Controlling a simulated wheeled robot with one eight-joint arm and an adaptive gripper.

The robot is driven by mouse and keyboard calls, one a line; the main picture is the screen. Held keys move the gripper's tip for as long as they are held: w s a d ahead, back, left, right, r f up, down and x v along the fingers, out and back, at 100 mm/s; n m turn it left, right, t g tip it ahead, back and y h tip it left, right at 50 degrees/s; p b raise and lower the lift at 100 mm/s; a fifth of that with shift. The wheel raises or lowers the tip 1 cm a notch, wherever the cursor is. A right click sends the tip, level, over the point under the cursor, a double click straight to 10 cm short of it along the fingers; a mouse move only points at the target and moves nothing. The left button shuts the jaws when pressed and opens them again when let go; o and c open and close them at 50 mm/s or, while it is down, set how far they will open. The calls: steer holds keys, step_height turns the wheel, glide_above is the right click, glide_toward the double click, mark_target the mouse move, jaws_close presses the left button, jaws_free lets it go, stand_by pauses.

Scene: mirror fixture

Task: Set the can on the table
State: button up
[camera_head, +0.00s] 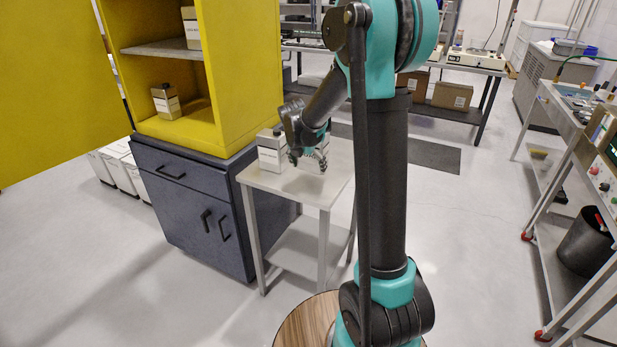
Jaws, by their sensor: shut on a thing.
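A small pale table (300,191) with a lower shelf stands in the middle of the view. My gripper (308,157) is over the table, pointing down, shut on a second similar can (321,137). The gripper's fingers and wrist hide much of this held can. It looks upright, close above or on the tabletop; I cannot tell if its base touches.
An open yellow cabinet (236,80) on a dark blue drawer unit (190,205) stands left of the table, with similar cans (166,101) inside. The table's front part is bare. A workbench cart (560,130) stands at right.

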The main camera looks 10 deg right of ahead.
mark_target(310, 181)
steer(key=shift+f, duration=2.15)
steer(key=shift+f, duration=0.1)
steer(key=o, duration=1.7)
steer(key=v, duration=1.2)
steer(key=s+d+f+m+y, duration=0.1)
steer(key=s+d+f+m, duration=0.1)
steer(key=s+m, duration=0.7)
steer(key=s+d+f+m+y, duration=0.1)
steer(key=s+d+f+m, duration=0.1)
steer(key=s+f+m, duration=0.3)
steer(key=s+d+f+m, duration=0.2)
steer(key=s+f+m, duration=0.2)
steer(key=s+m, duration=0.8)
steer(key=shift+s+d+m+y, duration=0.15)
steer(key=shift+d+m+y, duration=0.05)
steer(key=shift+m, duration=0.5)
steer(key=shift+s+d+m+y, duration=0.15)
steer(key=shift+d+m+y, duration=0.05)
steer(key=shift+m, duration=0.5)
